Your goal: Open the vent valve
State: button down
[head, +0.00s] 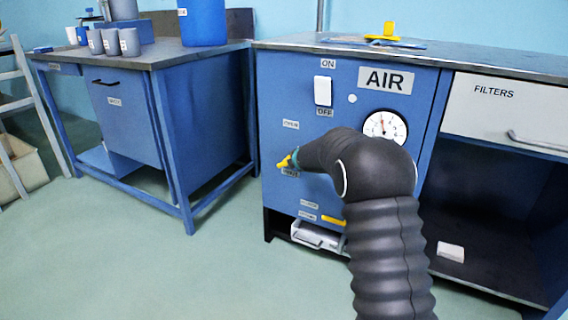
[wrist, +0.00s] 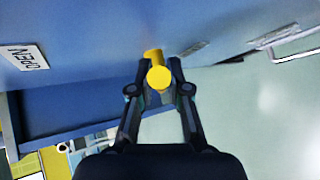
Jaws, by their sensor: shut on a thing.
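A yellow valve handle (head: 284,162) stands out from the front of the blue AIR cabinet, on its left side. My gripper (head: 293,157) is shut on this handle. In the wrist view, the round yellow end of the handle (wrist: 158,77) shows between the two fingers of my gripper (wrist: 159,64). An OPEN label (head: 290,124) is above the handle, and it also shows in the wrist view (wrist: 25,57). Another label (head: 290,173) is just below the handle, too small to read. My arm hides part of the panel to the right.
A second yellow handle (head: 333,220) sits lower on the panel, beside small labels. A white ON/OFF switch (head: 323,91) and a round gauge (head: 385,126) are higher up. A white drawer or tray (head: 318,236) is below. Floor is clear between the benches.

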dwell(0.4)
jog(key=c, duration=1.1)
grip_release()
jog(key=shift+d, duration=0.1)
jog(key=v, duration=1.2)
